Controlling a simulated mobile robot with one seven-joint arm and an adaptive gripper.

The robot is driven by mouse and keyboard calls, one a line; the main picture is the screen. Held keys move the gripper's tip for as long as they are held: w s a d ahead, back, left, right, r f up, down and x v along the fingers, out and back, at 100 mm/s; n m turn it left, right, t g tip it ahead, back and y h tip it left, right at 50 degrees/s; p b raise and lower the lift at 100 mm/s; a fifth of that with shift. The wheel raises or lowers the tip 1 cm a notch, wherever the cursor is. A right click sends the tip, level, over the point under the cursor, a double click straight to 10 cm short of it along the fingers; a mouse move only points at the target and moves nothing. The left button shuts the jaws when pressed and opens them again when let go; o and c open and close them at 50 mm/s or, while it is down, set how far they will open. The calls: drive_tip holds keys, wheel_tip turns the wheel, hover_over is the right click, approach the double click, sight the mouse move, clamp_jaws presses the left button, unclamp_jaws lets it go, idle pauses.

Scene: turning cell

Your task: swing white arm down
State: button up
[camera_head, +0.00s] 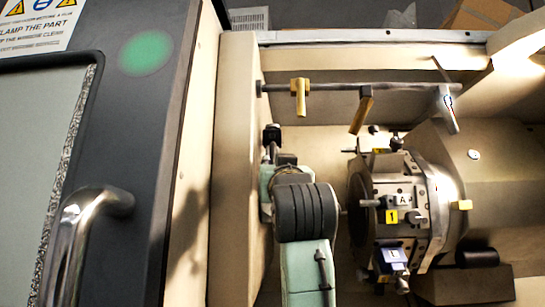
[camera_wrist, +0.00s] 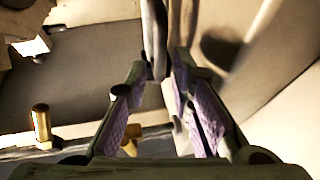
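The white arm (camera_head: 449,112) hangs from the right end of a horizontal rail (camera_head: 335,87) in the head view, pale and tilted slightly. A thin dark rod rises to the left from its top. In the wrist view my gripper (camera_wrist: 160,68) is open, with purple pads on its two fingers. A dark grey rod (camera_wrist: 155,35) runs down the picture at the gap between the fingertips; contact cannot be told. A pale piece (camera_wrist: 181,138) shows partly hidden behind the right finger; I cannot tell if it is the white arm. I cannot clearly make out my fingertips in the head view.
A yellow arm (camera_head: 300,98) and a tan arm (camera_head: 362,112) hang from the same rail. The tool turret (camera_head: 402,200) stands below right. The machine door with its metal handle (camera_head: 75,230) is at left. A brass cylinder (camera_wrist: 41,123) shows in the wrist view.

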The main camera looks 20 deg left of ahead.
sight(273, 162)
drive_tip(key=p+x, duration=0.1)
drive_tip(key=x, duration=0.3)
drive_tip(key=shift+w+a+r+p, duration=0.15)
drive_tip(key=shift+w+r+p, duration=0.1)
drive_tip(key=shift+p, duration=0.15)
drive_tip(key=shift+w+a+r, duration=0.1)
drive_tip(key=shift+w+a, duration=0.2)
drive_tip(key=shift+w, duration=0.25)
drive_tip(key=shift+c, duration=0.2)
clamp_jaws()
